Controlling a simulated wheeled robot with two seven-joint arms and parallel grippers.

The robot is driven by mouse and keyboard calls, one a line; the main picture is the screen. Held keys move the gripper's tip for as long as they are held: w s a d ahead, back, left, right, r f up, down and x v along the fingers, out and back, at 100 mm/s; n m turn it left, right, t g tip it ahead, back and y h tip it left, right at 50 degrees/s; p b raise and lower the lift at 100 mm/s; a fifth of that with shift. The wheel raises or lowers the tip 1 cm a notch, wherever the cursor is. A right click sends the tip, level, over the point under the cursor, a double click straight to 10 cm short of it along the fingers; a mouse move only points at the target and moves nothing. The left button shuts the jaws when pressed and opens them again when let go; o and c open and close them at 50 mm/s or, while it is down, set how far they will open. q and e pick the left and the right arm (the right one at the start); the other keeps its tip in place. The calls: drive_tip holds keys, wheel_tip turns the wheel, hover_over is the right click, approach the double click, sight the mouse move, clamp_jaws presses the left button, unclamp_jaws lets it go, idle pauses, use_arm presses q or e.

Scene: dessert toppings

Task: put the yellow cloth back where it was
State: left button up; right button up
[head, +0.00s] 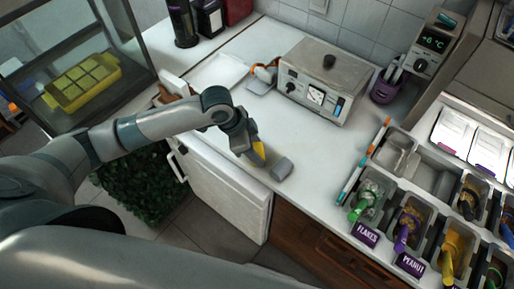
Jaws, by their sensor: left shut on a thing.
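My left gripper (254,154) reaches in from the left over the front of the white counter. I cannot tell whether the cloth touches the counter. My right gripper is not in view.
A metal box with a gauge (318,83) stands at the back of the counter (330,140). Topping bins (370,189) with labels line the right side, beside an orange and teal stick (364,161). A yellow tray (80,80) sits in a glass case at left.

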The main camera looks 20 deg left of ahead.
use_arm(q)
drive_tip(key=o, duration=1)
drive_tip(key=shift+f, duration=0.1)
drive_tip(key=shift+c, duration=0.2)
drive_tip(key=shift+a+r, duration=0.15)
drive_tip(key=shift+r, duration=0.3)
drive_tip(key=b+v, duration=0.2)
drive_tip(key=v, duration=0.9)
drive_tip(key=shift+r, duration=0.2)
